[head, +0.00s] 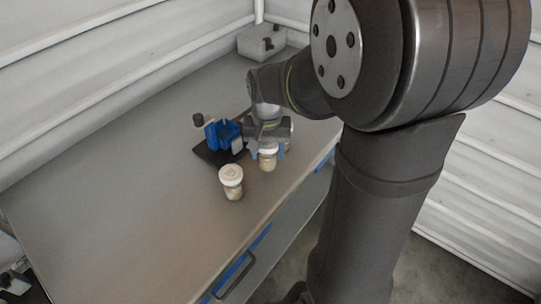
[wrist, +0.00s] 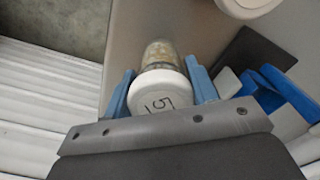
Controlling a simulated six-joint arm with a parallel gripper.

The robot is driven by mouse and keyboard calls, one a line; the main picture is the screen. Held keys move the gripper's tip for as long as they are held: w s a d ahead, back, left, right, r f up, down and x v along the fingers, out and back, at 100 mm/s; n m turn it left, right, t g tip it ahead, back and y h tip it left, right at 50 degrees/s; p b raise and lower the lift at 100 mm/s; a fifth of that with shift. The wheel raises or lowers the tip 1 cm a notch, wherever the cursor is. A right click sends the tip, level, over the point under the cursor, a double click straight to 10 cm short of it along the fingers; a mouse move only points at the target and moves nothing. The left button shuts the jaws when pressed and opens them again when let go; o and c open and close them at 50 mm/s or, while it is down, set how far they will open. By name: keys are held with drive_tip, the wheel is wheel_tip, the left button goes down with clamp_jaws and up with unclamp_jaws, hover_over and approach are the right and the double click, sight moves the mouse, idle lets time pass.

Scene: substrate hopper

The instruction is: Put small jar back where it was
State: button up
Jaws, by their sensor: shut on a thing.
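A small jar (head: 267,162) with a white lid and pale contents is between the blue fingertips of my gripper (head: 267,151). I cannot tell whether the jar's base touches the table. A second white-lidded jar (head: 231,184) stands upright on the table to the left and nearer the front; its lid edge (wrist: 243,4) shows in the wrist view.
A blue fixture (head: 222,134) on a black base plate (head: 213,154) stands just left of my gripper. A grey box (head: 262,43) is at the table's far end. The grey table (head: 110,190) is clear at left. Its front edge is close to the held jar.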

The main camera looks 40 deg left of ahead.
sight(268, 160)
drive_tip(key=shift+f, duration=1.65)
drive_tip(key=shift+f, duration=0.1)
drive_tip(key=o, duration=1.2)
wheel_tip(268, 160, up, 12)
drive_tip(key=shift+r, duration=0.1)
